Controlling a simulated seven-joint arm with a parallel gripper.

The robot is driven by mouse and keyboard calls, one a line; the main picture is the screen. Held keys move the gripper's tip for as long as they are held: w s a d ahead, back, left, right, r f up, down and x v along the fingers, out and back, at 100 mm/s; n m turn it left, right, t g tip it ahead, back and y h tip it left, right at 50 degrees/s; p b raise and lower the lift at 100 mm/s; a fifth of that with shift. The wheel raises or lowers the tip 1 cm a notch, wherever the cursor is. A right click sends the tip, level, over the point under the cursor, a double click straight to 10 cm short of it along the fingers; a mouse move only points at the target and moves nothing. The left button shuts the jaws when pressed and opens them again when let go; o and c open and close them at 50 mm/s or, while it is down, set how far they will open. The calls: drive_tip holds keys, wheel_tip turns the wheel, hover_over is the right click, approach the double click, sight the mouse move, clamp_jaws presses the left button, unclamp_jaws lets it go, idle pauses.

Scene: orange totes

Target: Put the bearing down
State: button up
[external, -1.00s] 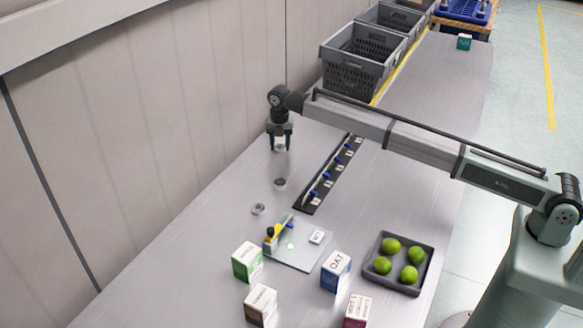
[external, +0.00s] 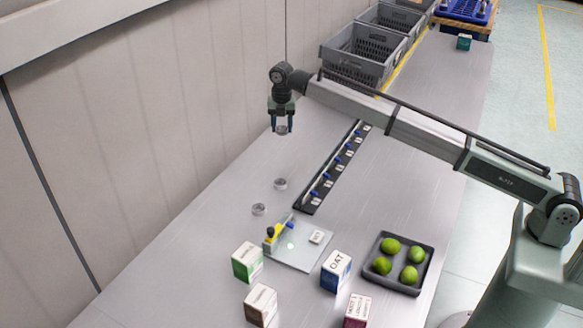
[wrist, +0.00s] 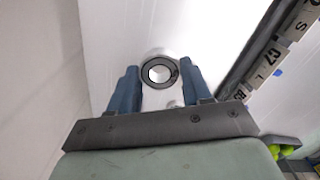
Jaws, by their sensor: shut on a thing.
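My gripper (external: 282,126) is shut on a metal ring-shaped bearing (external: 282,131), held between its blue fingertips above the far left part of the table. In the wrist view the bearing (wrist: 160,72) shows as a dark-rimmed ring with a bright hole, between the fingers. Two similar rings lie on the table nearer the camera: one ring (external: 280,184) below the gripper in the picture and another ring (external: 258,209) further down and left. The gap between the held bearing and the table is hard to judge.
A black strip with blue parts and labels (external: 309,206) lies to the right. Nearer are a plate with a yellow tool (external: 295,258), several small boxes (external: 247,262) and a tray of green fruit (external: 372,272). Grey crates (external: 350,70) stand at the back. The wall is close on the left.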

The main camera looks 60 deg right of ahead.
hover_over(294, 170)
drive_tip(key=shift+m, duration=0.4)
drive_tip(key=shift+f, duration=4.8)
drive_tip(key=shift+f, duration=0.1)
drive_tip(key=o, duration=1.1)
wheel_tip(294, 170, up, 12)
